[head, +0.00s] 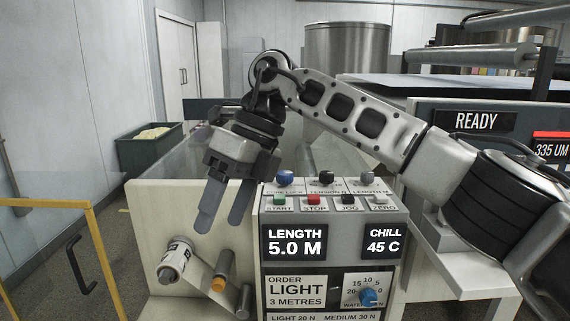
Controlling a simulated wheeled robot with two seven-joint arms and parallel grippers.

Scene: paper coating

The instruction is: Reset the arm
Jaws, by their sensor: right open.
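My right arm (345,110) comes in from the right edge and bends over the control panel. My right gripper (225,207) points down at the panel's left edge, with its two dark fingers apart and nothing between them. The panel has green start (279,199), red stop (313,199) and black jog (348,200) buttons. Its displays read length 5.0 M (296,242) and chill 45 C (383,242). I cannot tell whether the fingers touch the machine. My left gripper is not in view.
A roller with paper (174,260) and an orange-tipped post (222,272) are below the gripper. A blue dial (369,298) is low on the panel. A yellow rail (88,222) stands at left, with a green bin (148,147) behind. A screen reads READY (477,121) at right.

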